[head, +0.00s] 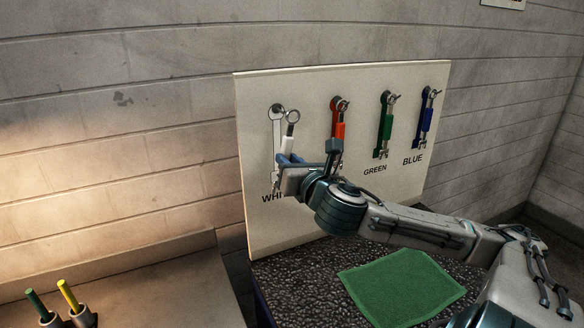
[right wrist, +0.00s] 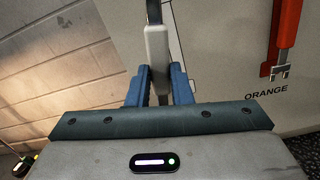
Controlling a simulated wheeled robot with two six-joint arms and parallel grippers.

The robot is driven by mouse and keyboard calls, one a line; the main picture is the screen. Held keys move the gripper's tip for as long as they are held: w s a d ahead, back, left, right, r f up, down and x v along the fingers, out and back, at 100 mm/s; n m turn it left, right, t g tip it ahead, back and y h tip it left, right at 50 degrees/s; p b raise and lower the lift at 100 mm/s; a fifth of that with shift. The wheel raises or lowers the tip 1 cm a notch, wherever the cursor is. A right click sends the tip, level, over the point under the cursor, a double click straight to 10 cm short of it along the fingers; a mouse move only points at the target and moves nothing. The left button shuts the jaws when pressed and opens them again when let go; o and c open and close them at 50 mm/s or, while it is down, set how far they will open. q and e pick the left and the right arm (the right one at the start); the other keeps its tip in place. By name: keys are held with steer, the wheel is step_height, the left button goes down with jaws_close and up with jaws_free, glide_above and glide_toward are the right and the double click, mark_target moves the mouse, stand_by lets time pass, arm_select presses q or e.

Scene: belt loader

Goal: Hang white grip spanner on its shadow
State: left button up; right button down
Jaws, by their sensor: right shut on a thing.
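The white grip spanner (head: 289,136) is upright in front of the pale board (head: 318,86), its ring end up. My right gripper (head: 290,160) is shut on its white handle; in the right wrist view the handle (right wrist: 157,48) sits between the two blue fingers (right wrist: 158,88). The white shadow (head: 277,122) shows on the board just left of the spanner, beside and partly behind it. Whether the spanner touches the board or its peg, I cannot tell. The label under the shadow is partly covered by my gripper. My left gripper is not in view.
Orange (head: 338,121), green (head: 385,125) and blue (head: 427,112) spanners hang on the board to the right. A green mat (head: 402,287) lies on the dark bench top (head: 302,291) below. Green and yellow handles stand in holders at lower left.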

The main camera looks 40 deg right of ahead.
steer(key=x, duration=0.4)
steer(key=f+p+x, duration=0.1)
steer(key=x, duration=0.1)
steer(key=shift+w+d, duration=0.15)
steer(key=shift+w, duration=0.2)
stand_by(0.5)
steer(key=shift+f, duration=0.1)
stand_by(0.4)
steer(key=c, duration=1.2)
jaws_free()
